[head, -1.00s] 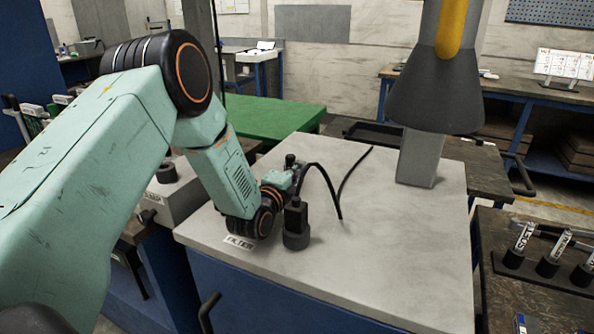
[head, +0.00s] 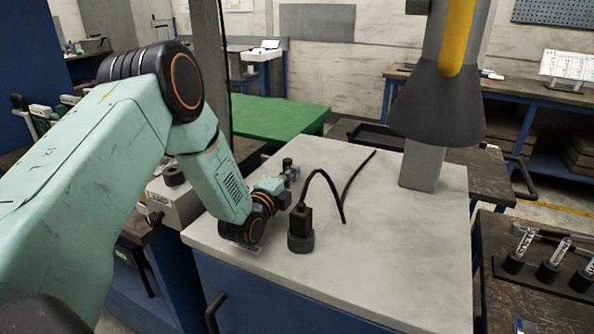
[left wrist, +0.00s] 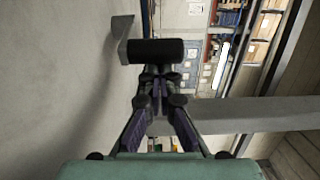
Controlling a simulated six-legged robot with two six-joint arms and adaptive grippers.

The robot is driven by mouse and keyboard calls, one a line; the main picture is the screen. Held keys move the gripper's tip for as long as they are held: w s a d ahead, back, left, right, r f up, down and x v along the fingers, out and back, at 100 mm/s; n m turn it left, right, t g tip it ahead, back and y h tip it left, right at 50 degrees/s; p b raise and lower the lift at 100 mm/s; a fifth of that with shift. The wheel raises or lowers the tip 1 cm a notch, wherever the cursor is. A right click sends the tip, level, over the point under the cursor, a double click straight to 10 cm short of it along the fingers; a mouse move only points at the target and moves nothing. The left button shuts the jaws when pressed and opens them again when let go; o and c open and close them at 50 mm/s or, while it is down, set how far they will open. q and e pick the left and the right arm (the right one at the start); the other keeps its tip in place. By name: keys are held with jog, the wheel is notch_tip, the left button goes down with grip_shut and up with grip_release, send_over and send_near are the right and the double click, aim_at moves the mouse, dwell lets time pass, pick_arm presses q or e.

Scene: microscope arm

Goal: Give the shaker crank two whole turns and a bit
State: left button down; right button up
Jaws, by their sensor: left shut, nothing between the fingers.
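A short black cylinder (left wrist: 155,52) lies across the view just beyond the fingertips. It seems to be the small upright dark piece (head: 287,163) at the gripper's end in the head view; I cannot tell if it is the crank's handle or if the fingers touch it. I cannot clearly make out the shaker crank. My right gripper is out of view.
A black upright cylinder with a cable (head: 301,235) stands close to the right of my wrist. A grey post (head: 422,167) under a dark cone (head: 436,110) stands at the worktop's back right. A grey box (head: 178,203) is at the left. The worktop's front right is clear.

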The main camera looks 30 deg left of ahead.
pick_arm(q)
jog(key=shift+s+a+r+p, duration=0.1)
jog(key=shift+s+a+p, duration=0.15)
jog(key=shift+a+p, duration=0.5)
jog(key=shift+s+a+p, duration=0.2)
jog(key=shift+a+p, duration=0.2)
jog(key=shift+a, duration=0.4)
jog(key=s, duration=1.1)
jog(key=shift+s+d, duration=0.3)
jog(key=shift+s, duration=0.3)
